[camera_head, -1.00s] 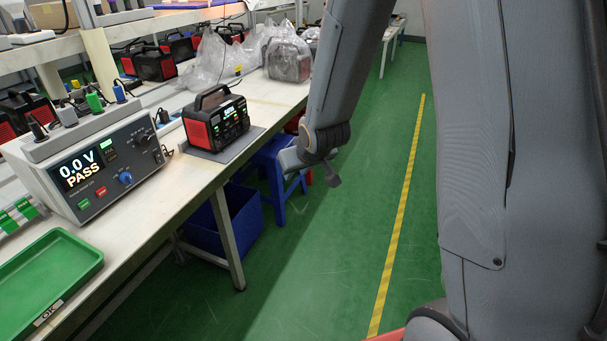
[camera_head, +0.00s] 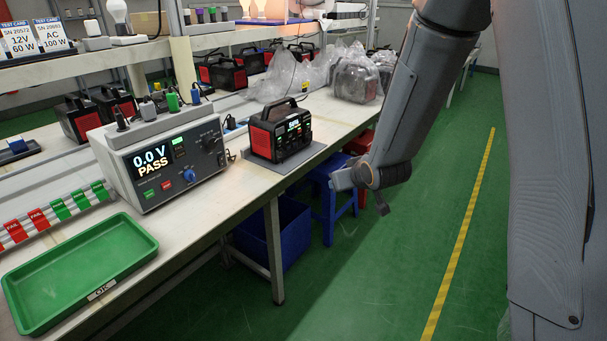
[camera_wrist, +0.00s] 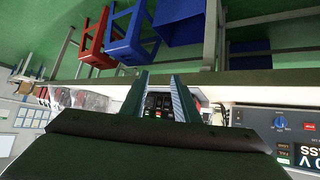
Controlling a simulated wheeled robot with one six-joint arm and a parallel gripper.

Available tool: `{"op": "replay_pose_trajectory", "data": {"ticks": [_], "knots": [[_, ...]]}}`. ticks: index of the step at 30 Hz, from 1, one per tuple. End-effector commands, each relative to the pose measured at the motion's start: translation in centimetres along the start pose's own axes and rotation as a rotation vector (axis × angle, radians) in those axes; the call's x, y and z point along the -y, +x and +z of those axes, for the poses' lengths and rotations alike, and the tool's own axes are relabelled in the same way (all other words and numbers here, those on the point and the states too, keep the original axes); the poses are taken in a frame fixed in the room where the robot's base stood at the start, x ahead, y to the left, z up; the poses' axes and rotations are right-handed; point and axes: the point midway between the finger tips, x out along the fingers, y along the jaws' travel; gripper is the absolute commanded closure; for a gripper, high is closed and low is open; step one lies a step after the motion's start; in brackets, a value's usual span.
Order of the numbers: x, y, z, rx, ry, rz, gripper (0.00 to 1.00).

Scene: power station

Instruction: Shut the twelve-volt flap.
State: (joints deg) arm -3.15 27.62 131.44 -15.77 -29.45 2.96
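The power station (camera_head: 262,141), a black and red box with a top handle, stands on a grey mat on the bench, its lit front turned toward the aisle. Its twelve-volt flap is too small to make out in either view. My gripper (camera_wrist: 158,82) shows two fingers spread apart with nothing held between them. In the wrist view the power station's front (camera_wrist: 160,103) appears small between the fingers, some way off. In the head view the end of my arm is over the aisle, to the right of the station and apart from it.
A grey tester (camera_head: 130,190) reading "0.0 V PASS" stands left of the station, with a green tray (camera_head: 140,235) nearer. Bagged units (camera_head: 355,80) sit behind on the bench. A blue stool (camera_head: 327,212) and a blue bin (camera_head: 262,235) are below the bench edge. The green floor aisle is clear.

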Motion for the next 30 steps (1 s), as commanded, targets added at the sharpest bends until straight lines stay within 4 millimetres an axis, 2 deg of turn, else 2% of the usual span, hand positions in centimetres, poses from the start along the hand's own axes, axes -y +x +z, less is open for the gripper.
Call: {"op": "replay_pose_trajectory", "data": {"ticks": [1,3,7,12,15,22,30], "knots": [[0.8,2.7,-0.3,-0.076,-0.019,-0.031,0.72],[2.1,5.0,-1.8,-0.196,-0.043,-0.080,0.72],[4.9,7.8,-3.9,-0.406,-0.071,-0.184,0.72],[7.8,8.9,-5.3,-0.606,-0.075,-0.300,0.72],[8.7,8.9,-5.6,-0.671,-0.072,-0.341,0.72],[9.6,9.4,-6.7,-0.706,-0.070,-0.363,0.72],[10.9,12.3,-9.2,-0.705,-0.070,-0.360,0.72]]}}
